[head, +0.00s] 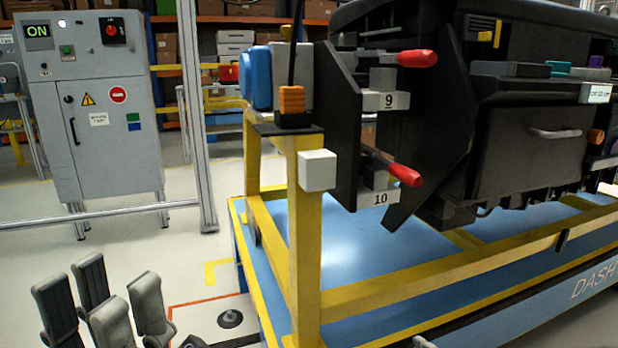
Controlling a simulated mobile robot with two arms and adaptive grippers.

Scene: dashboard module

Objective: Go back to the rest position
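My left gripper (101,302) is at the bottom left of the head view, above the floor. Its grey fingers stand apart and nothing shows between them, so it looks open and empty. It is to the left of the dashboard stand and touches nothing that I can see. My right gripper cannot be made out; only a small grey piece, which I cannot identify, shows at the bottom edge. The dark dashboard module (528,150) rests on a yellow frame (306,235) over a blue base (365,258).
Two red-handled clamps, at labels 9 (389,100) and 10 (381,198), stick out on the stand's left side. A grey control cabinet (103,130) stands behind a metal frame post (198,120) at the left. Shelves stand behind.

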